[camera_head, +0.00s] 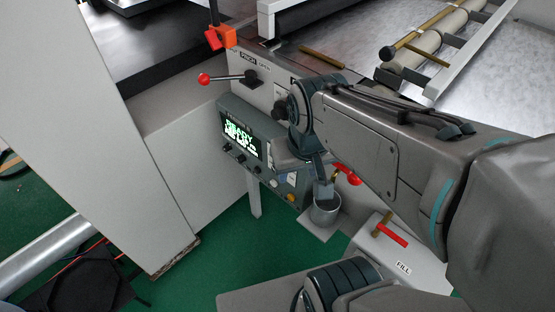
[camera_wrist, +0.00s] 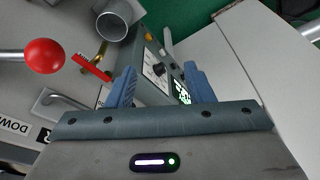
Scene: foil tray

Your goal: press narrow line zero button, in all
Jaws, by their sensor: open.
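A grey control panel (camera_head: 232,110) with a lit green screen (camera_head: 238,138) is fixed to the machine's side. Dark knobs (camera_head: 240,158) sit below the screen, and a yellow-orange button (camera_head: 291,197) is at its lower right end. No narrow line zero label is legible, so I cannot tell which control it is. My gripper (camera_head: 322,190) is at the right end of the panel, partly hidden by the arm. In the wrist view my gripper (camera_wrist: 160,78) has its blue fingers apart and empty, with the panel (camera_wrist: 152,88), a knob (camera_wrist: 158,69) and the screen (camera_wrist: 183,94) beyond them.
A metal cup (camera_head: 324,211) is close by my gripper. A red-handled valve (camera_head: 390,234) sits by the FILL label (camera_head: 404,268). A red-knobbed lever (camera_head: 205,79) projects above the panel. Green floor (camera_head: 228,240) is open below the panel.

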